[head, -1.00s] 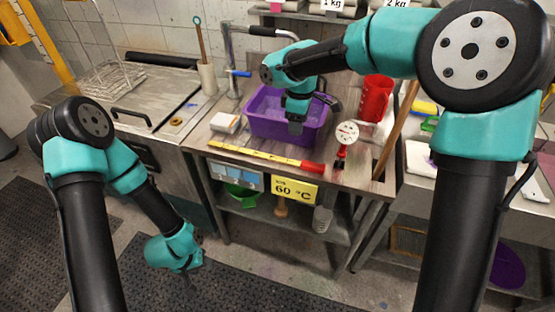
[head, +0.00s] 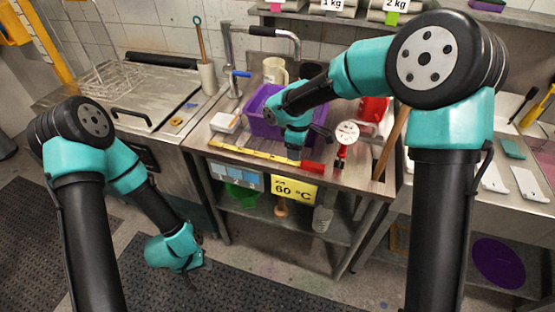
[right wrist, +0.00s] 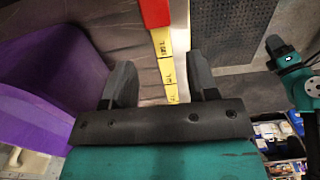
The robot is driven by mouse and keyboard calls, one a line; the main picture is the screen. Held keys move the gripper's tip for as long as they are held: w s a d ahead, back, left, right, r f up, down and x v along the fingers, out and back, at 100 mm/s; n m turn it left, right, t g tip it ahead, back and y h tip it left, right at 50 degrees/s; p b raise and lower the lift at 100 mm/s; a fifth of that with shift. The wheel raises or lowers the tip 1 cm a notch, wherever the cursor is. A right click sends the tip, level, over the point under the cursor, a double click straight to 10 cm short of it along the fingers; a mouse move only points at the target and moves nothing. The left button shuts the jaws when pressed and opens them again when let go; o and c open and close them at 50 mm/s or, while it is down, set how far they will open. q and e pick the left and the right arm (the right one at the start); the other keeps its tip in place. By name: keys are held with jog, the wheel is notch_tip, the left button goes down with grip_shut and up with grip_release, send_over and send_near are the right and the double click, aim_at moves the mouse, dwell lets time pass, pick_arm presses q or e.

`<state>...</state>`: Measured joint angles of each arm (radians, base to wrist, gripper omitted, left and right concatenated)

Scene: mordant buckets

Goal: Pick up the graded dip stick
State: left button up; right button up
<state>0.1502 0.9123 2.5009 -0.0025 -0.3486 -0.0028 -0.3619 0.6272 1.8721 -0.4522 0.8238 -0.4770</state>
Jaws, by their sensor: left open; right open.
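The graded dip stick (head: 250,153) is a long yellow strip with dark marks and a red handle (head: 312,167). It lies on the worktop in front of the purple tub (head: 258,125). My right gripper (head: 293,154) is open above the stick, near the handle end, and hides part of it. In the right wrist view the stick (right wrist: 168,70) runs between the two open fingers of the gripper (right wrist: 162,80), apart from both. My left gripper (head: 190,268) hangs low at the left, far from the stick; its fingers barely show.
The purple tub also shows close by at left in the right wrist view (right wrist: 40,75). A red-handled dial thermometer (head: 346,135) stands right of the stick. A red jug (head: 374,107), a cream jug (head: 274,70) and a white block (head: 225,122) are nearby. A yellow sign (head: 294,190) hangs at the front edge.

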jog(key=shift+f, duration=2.65)
jog(key=c, duration=0.9)
jog(key=shift+r, duration=0.2)
notch_tip(320, 180, up, 2)
jog(key=shift+s+a+r, duration=0.1)
jog(key=shift+s+r, duration=0.25)
jog(key=shift+r, duration=0.35)
jog(key=s+a, duration=0.1)
jog(key=s, duration=0.4)
jog(key=s+r, duration=0.1)
jog(key=s, duration=0.4)
jog(key=s+a, duration=0.1)
jog(key=s, duration=0.4)
jog(key=shift+s+a+r, duration=0.1)
jog(key=shift+a+r, duration=0.05)
jog(key=shift+a, duration=0.15)
